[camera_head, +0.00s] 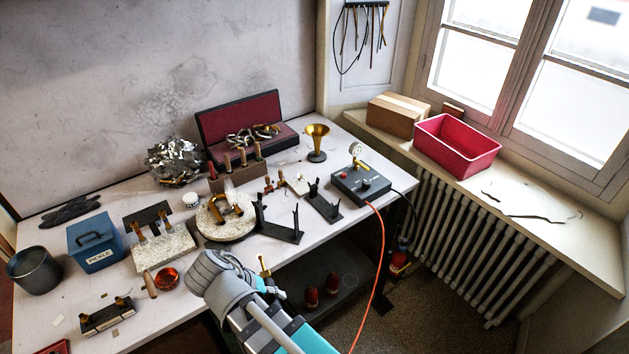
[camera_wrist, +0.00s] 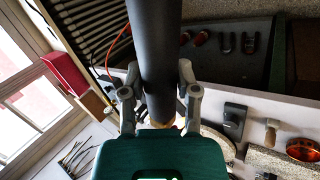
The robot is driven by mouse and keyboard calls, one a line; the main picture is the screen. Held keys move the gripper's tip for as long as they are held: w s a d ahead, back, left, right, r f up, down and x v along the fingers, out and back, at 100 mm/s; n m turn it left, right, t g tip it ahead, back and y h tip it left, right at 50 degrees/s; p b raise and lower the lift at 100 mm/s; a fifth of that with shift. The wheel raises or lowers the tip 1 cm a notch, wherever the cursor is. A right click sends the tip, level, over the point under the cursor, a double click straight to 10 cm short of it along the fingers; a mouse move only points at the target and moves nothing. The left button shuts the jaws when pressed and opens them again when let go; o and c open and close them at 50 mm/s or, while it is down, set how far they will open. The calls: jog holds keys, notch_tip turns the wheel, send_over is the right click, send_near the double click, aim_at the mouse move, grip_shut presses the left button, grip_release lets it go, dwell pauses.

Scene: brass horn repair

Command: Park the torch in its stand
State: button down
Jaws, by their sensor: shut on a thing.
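My gripper (camera_wrist: 158,92) is shut around a dark grey cylinder, which I take to be the torch (camera_wrist: 157,45). The cylinder runs up out of the wrist view, and a tan or brass-coloured end shows below the fingers. In the head view my gripper (camera_head: 269,286) is mostly hidden behind my wrist at the bench's front edge, and a small brass tip (camera_head: 264,266) sticks up beside it. Two black forked stands (camera_head: 281,227) (camera_head: 324,204) are on the bench beyond my gripper, both with nothing on them. I cannot tell which is the torch's stand.
A control box with a gauge (camera_head: 360,186) trails an orange hose (camera_head: 379,265) down past the bench. A round turntable (camera_head: 226,229), pale block (camera_head: 165,253), copper bowl (camera_head: 167,279) and blue box (camera_head: 96,244) crowd the bench. A red crate (camera_head: 457,146) stands on the sill.

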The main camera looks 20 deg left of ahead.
jog(key=shift+s, duration=0.35)
jog(key=shift+s, duration=0.1)
jog(key=shift+s+a, duration=0.1)
